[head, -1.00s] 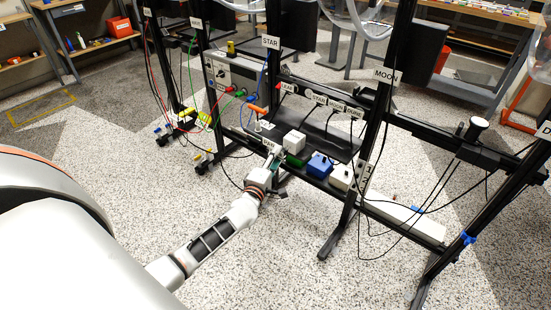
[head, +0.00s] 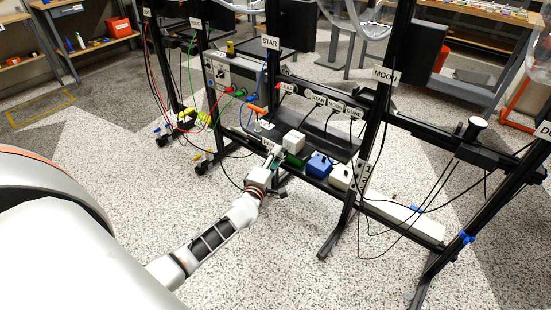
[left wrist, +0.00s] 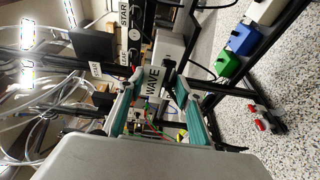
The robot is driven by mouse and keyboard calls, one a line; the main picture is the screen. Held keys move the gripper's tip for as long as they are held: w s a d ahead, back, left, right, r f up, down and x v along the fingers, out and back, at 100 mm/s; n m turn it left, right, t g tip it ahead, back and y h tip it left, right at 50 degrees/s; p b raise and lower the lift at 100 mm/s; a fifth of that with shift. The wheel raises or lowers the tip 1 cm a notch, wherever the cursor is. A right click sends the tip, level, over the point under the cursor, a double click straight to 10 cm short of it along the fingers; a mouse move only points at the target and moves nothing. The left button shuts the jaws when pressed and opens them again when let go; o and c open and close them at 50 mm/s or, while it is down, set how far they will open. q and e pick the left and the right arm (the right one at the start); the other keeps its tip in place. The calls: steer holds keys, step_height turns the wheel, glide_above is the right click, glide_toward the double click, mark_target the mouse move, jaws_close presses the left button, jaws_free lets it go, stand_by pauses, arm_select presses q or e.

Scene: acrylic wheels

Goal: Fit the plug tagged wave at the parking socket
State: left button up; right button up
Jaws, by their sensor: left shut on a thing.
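My left gripper (head: 276,163) is at the near edge of the rack's lower shelf, with the arm reaching in from the left. In the left wrist view, the white tag reading WAVE (left wrist: 152,80) sits between the fingertips of the gripper (left wrist: 157,88), which is shut on the tagged plug. The plug's body is mostly hidden by the tag and fingers. I cannot identify the parking socket for certain in either view. My right gripper is not in view.
A white box (head: 293,142), a green block (head: 296,159) and a blue box (head: 320,165) stand close right of the gripper. Plugs with tags hang along the rack's dark panel (head: 325,128). Black posts and loose cables (head: 407,235) crowd the right; the speckled floor in front is clear.

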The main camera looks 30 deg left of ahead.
arm_select(q)
steer(key=shift+w, duration=0.45)
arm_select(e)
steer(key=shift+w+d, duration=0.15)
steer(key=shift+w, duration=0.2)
arm_select(q)
steer(key=shift+w, duration=0.35)
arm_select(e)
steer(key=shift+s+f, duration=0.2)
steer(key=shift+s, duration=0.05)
arm_select(q)
steer(key=shift+w+d, duration=0.1)
steer(key=shift+w, duration=0.3)
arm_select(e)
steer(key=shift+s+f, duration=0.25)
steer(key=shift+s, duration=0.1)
arm_select(q)
steer(key=o, duration=1.3)
steer(key=v, duration=1.2)
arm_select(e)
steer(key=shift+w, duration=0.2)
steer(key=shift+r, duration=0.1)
